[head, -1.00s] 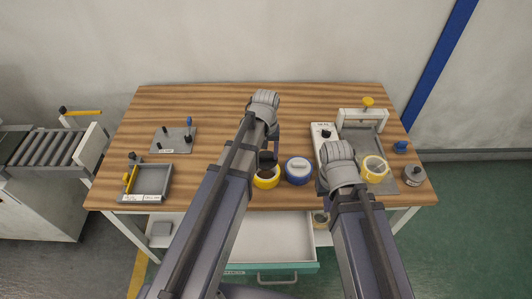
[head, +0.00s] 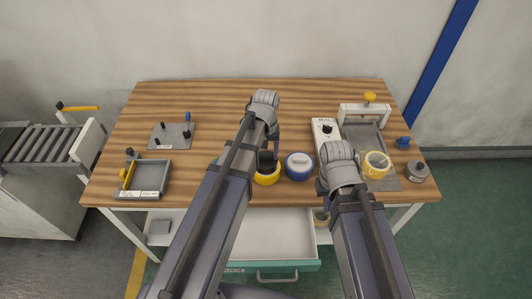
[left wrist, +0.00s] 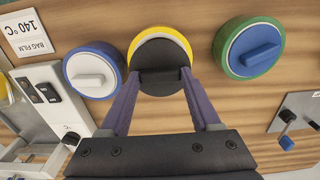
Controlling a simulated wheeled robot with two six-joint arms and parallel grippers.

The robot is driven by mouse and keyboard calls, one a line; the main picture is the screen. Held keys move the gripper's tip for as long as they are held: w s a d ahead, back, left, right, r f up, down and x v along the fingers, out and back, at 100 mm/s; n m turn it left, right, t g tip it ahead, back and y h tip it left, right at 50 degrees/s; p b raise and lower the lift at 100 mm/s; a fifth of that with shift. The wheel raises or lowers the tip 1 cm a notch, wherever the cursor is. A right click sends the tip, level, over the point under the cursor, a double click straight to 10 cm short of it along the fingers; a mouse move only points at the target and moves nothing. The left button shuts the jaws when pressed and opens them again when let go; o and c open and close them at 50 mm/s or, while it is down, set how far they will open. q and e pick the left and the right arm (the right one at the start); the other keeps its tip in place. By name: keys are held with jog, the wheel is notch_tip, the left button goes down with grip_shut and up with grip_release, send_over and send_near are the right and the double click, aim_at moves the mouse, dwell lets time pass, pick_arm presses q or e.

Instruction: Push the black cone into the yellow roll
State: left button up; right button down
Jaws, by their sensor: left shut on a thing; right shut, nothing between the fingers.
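The yellow roll (head: 267,180) lies on the wooden table near its front edge. It also shows at the top of the left wrist view (left wrist: 166,33). My left gripper (left wrist: 160,76) is shut on the grip bar of the black cone (left wrist: 158,88). The cone sits over the roll's middle and covers its near part; the far yellow rim and a pale inner ring show. In the head view the cone (head: 267,164) stands above the roll's rim; how deep it sits I cannot tell. My right gripper (head: 338,178) is at the right, its fingers largely hidden behind the wrist.
A blue roll with a pale core (head: 299,167) stands close right of the yellow roll. A green-rimmed roll (left wrist: 250,48) is on its other side. A sealing device with a pale yellow ring (head: 376,164) is at right. An open drawer (head: 265,240) lies below the front edge.

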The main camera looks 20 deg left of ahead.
pick_arm(q)
jog(key=shift+f, duration=0.25)
jog(key=shift+f+b, duration=0.65)
jog(key=shift+b, duration=0.2)
jog(key=shift+f, duration=0.15)
jog(key=shift+f+b, duration=0.25)
jog(key=shift+b, duration=0.15)
jog(key=o, duration=1.4)
jog(key=shift+r, duration=0.1)
